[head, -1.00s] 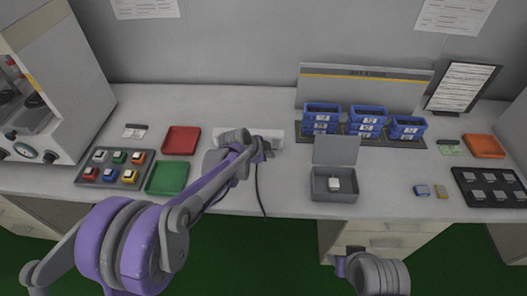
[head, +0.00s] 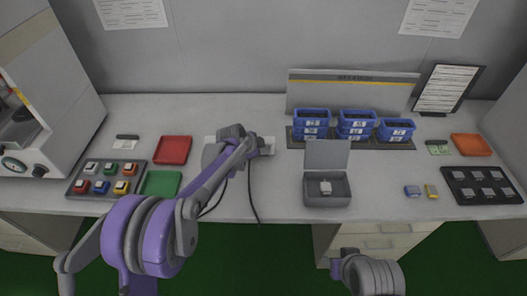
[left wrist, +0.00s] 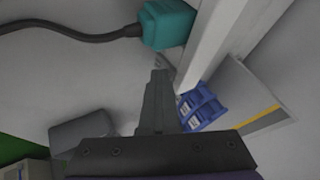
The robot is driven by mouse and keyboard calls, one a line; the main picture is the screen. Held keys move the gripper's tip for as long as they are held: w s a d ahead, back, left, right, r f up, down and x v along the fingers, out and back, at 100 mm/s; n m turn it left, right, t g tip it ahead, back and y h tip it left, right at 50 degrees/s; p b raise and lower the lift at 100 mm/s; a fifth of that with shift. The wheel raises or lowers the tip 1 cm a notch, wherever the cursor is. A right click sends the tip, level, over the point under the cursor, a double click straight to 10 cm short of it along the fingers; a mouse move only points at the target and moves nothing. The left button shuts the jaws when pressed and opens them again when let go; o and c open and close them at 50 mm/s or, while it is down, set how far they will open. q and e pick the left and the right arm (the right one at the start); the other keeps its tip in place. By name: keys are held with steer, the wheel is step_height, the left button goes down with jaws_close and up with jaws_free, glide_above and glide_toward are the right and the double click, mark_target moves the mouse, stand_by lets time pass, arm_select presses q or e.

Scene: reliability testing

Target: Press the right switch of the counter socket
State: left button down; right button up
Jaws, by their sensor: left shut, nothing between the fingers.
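The counter socket (head: 268,139) is a white strip at the back middle of the counter, partly hidden by my left arm. In the left wrist view it is a long white bar (left wrist: 222,38) with a teal plug (left wrist: 167,24) and dark cable at its side. My left gripper (head: 264,148) is over the right part of the socket. In the left wrist view its fingers (left wrist: 158,76) are shut and empty, with tips close to the bar. I cannot tell if they touch it. The switches are not distinguishable. Part of my right arm shows at the bottom, but its gripper cannot be made out.
An open grey box (head: 327,197) stands right of the socket, with blue bins (head: 356,133) behind it. Red (head: 173,149) and green (head: 160,184) trays and a button panel (head: 107,192) lie left. A black cable (head: 252,195) hangs over the front edge.

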arm_select(q)
steer(key=shift+r+p, duration=0.5)
steer(key=shift+r, duration=0.3)
arm_select(e)
steer(key=shift+w+r, duration=0.15)
steer(key=shift+r, duration=0.35)
